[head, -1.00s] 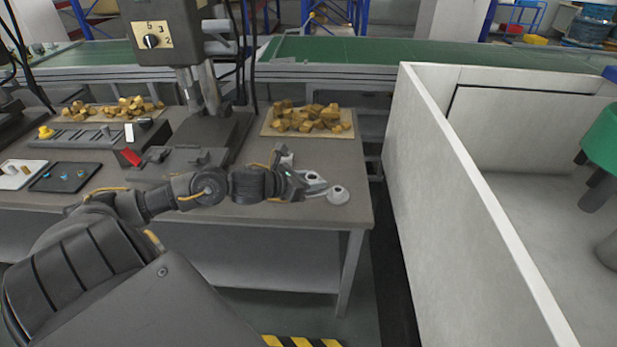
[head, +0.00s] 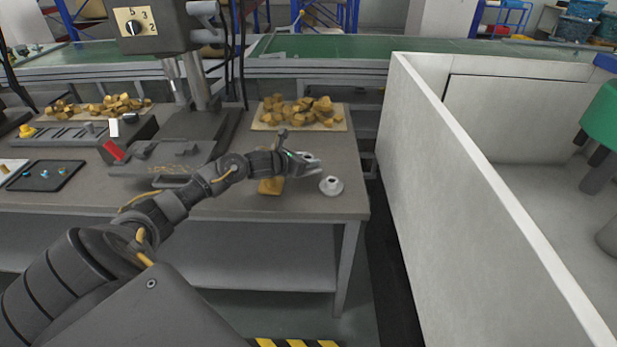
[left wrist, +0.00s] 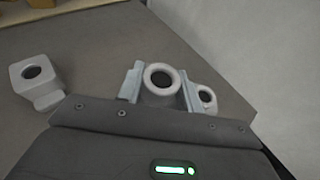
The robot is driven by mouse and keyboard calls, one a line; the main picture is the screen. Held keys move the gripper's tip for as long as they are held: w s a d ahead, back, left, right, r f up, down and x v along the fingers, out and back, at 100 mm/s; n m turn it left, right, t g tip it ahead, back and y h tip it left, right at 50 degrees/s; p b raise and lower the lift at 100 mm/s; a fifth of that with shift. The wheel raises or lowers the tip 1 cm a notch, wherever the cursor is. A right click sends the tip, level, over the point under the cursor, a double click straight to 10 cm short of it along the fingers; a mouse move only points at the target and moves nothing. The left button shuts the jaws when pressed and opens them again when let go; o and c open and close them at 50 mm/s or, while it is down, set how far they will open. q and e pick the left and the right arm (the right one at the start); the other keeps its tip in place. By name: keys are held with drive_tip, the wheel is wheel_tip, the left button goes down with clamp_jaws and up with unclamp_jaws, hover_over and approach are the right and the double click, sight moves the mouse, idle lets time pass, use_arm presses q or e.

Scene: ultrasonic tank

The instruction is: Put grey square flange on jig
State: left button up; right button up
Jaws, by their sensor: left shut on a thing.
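My left gripper (head: 312,163) is over the right end of the grey table. In the left wrist view, its fingers (left wrist: 160,90) are shut on a grey flange (left wrist: 161,78) with a round collar and hole; its lower outline is mostly hidden, so I cannot confirm that it is square. A small round grey flange (head: 331,187) stands on the table just beyond the fingertips, also in the left wrist view (left wrist: 207,98). A squarish grey part (left wrist: 36,76) with a hole lies to the left there. A low grey fixture (head: 178,155) is by the press; I cannot tell if it is the jig.
A press (head: 158,28) stands at the back of the table (head: 225,207). A tall white wall (head: 440,130) rises at right.

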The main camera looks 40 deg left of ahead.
sight(309, 177)
use_arm(q)
drive_tip(key=shift+w+a+f, duration=0.2)
drive_tip(key=shift+w+f, duration=0.25)
use_arm(e)
drive_tip(key=shift+w+f, duration=0.1)
drive_tip(key=shift+f, duration=0.35)
